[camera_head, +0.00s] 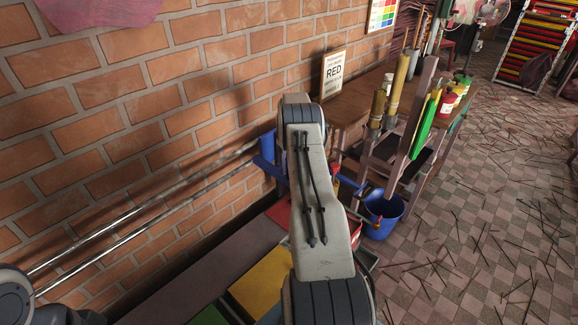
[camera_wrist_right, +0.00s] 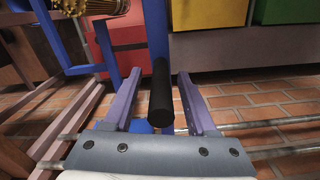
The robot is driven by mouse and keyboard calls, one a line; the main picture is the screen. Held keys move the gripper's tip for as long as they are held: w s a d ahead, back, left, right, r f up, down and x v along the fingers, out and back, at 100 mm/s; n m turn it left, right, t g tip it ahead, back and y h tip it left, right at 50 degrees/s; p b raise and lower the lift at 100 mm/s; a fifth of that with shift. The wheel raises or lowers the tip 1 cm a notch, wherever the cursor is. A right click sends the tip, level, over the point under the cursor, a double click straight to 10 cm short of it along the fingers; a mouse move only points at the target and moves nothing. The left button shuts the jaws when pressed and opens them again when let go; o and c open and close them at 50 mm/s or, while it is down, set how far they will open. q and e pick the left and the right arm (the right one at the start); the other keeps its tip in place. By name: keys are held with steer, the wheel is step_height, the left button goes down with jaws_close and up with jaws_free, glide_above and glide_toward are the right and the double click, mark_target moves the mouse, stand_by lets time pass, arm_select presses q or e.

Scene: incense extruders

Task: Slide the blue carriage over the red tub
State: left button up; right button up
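The blue carriage (camera_head: 268,152) sits on two metal rails along the brick wall in the head view, partly hidden by my arm. In the right wrist view its blue bar (camera_wrist_right: 155,30) has a black handle (camera_wrist_right: 161,95) on it. My right gripper (camera_wrist_right: 160,110) is open, with its fingers either side of the handle and visible gaps. The red tub (camera_wrist_right: 122,34) shows behind the blue bars in the wrist view. In the head view only a red part of it (camera_head: 279,213) shows, below the carriage. My left gripper is not in view.
A yellow tub (camera_head: 262,282) and a green tub (camera_head: 208,316) stand in line with the red one. A blue bucket (camera_head: 382,214) stands on the floor to the right. Sticks litter the tiled floor.

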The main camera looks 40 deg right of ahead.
step_height(320, 180, up, 10)
steer(key=shift+r, duration=0.25)
stand_by(0.3)
